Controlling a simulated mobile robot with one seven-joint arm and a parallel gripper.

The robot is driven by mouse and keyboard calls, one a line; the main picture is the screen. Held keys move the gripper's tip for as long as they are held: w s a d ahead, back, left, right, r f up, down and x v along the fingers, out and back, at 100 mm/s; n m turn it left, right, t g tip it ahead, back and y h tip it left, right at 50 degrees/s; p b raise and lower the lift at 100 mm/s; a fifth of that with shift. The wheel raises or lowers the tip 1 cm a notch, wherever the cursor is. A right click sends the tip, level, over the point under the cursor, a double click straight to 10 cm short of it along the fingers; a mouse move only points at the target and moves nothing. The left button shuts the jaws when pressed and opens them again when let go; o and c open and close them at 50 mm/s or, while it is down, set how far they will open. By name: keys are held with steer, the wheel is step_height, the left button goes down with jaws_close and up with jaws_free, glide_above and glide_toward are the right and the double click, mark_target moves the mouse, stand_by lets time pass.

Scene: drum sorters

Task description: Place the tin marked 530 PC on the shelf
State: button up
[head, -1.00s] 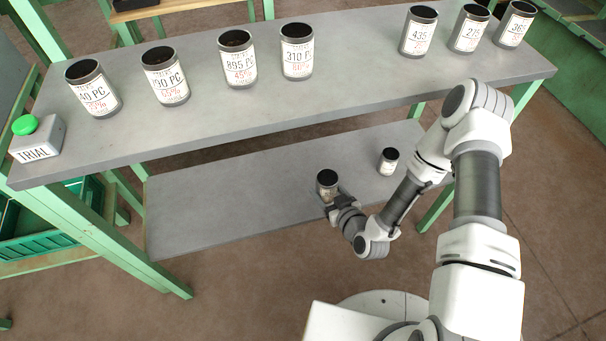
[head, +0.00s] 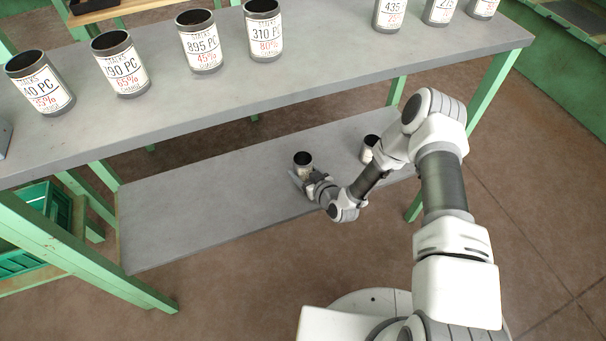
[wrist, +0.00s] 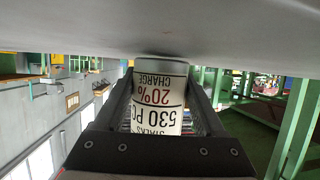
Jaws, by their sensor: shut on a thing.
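The tin marked 530 PC (wrist: 158,112) is held between the two fingers of my gripper (wrist: 160,85). The shelf surface (wrist: 160,25) fills the top of the wrist view, close to the tin's base. I cannot tell whether they touch.
Another tin (head: 368,150) stands on the lower shelf to the right, partly behind my arm. The shelf's left part is clear. The upper tabletop (head: 330,70) overhangs behind and carries several labelled tins, including 310 PC (head: 265,32). Green legs (head: 493,85) frame the bench.

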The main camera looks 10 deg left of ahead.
steer(key=shift+f, duration=0.2)
steer(key=o, duration=1.4)
steer(key=shift+f, duration=0.1)
steer(key=shift+s+d+r+p, duration=0.15)
steer(key=shift+s+r+p, duration=0.05)
steer(key=shift+r+p, duration=0.1)
steer(key=p+v, duration=0.3)
steer(key=v, duration=0.8)
steer(key=shift+d, duration=0.1)
steer(key=shift+s, duration=0.15)
